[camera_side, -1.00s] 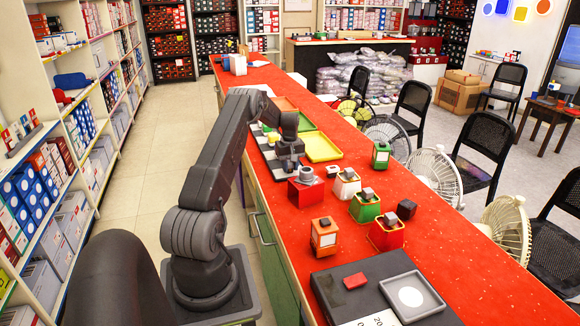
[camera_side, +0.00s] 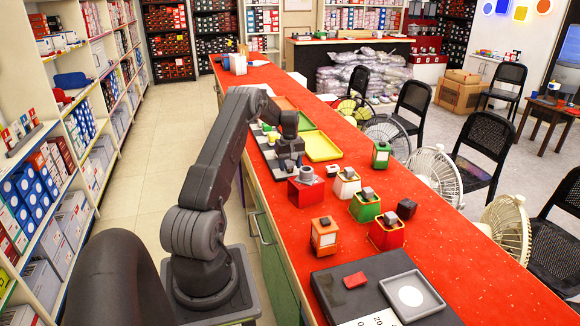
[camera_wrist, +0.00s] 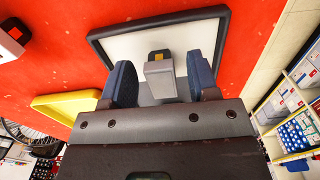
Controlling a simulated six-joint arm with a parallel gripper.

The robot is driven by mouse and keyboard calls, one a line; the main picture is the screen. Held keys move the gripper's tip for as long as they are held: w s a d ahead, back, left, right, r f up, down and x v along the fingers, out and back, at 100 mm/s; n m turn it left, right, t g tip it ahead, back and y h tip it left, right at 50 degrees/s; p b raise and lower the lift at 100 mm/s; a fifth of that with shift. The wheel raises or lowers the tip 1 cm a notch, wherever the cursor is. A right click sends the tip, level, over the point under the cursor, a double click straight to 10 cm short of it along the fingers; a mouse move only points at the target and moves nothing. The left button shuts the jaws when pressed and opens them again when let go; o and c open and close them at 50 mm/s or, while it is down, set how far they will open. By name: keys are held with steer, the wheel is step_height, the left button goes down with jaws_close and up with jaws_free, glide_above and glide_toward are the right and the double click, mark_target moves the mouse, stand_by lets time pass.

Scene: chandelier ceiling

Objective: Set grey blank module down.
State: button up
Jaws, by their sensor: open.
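The grey blank module (camera_wrist: 160,76) is a small pale grey block. In the wrist view it sits between my two fingers, over the white floor of a dark-rimmed tray (camera_wrist: 97,38). My gripper (camera_wrist: 161,82) is open, with a gap between the module and each finger. In the side view my gripper (camera_side: 290,163) is low over the near end of the dark tray, and the module cannot be made out there. A small dark and yellow part shows at the module's far end in the wrist view.
A yellow tray (camera_side: 322,146) lies right of my gripper. A red block with a grey round top (camera_side: 306,186) stands close in front. Several coloured blocks, including a green one (camera_side: 364,206), stand further along the red counter (camera_side: 440,222). A dark case (camera_side: 352,290) lies at the near end.

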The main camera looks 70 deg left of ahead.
mark_target(290, 165)
step_height(290, 165, up, 11)
steer(key=w+d+r+m+t, duration=0.1)
steer(key=w+d+r+m, duration=0.3)
steer(key=d, duration=0.6)
steer(key=d+r+m+y, duration=0.1)
steer(key=d+r, duration=0.6)
steer(key=d, duration=0.2)
steer(key=w+d+r+m+t, duration=0.1)
steer(key=w+d+r+m, duration=0.3)
steer(key=d, duration=0.6)
steer(key=s+d+r+m+t, duration=0.1)
steer(key=s+d+r+m, duration=0.1)
steer(key=s+d, duration=0.35)
steer(key=s+d+r+m+t, duration=0.1)
steer(key=s+d+r+m, duration=0.15)
steer(key=d, duration=0.55)
steer(key=s+d+f+m+t+h, duration=0.1)
steer(key=s+d+f+m, duration=0.3)
steer(key=s+d, duration=0.6)
steer(key=shift+s+f+t, duration=0.3)
steer(key=shift+s+f, duration=0.2)
steer(key=shift+s, duration=0.65)
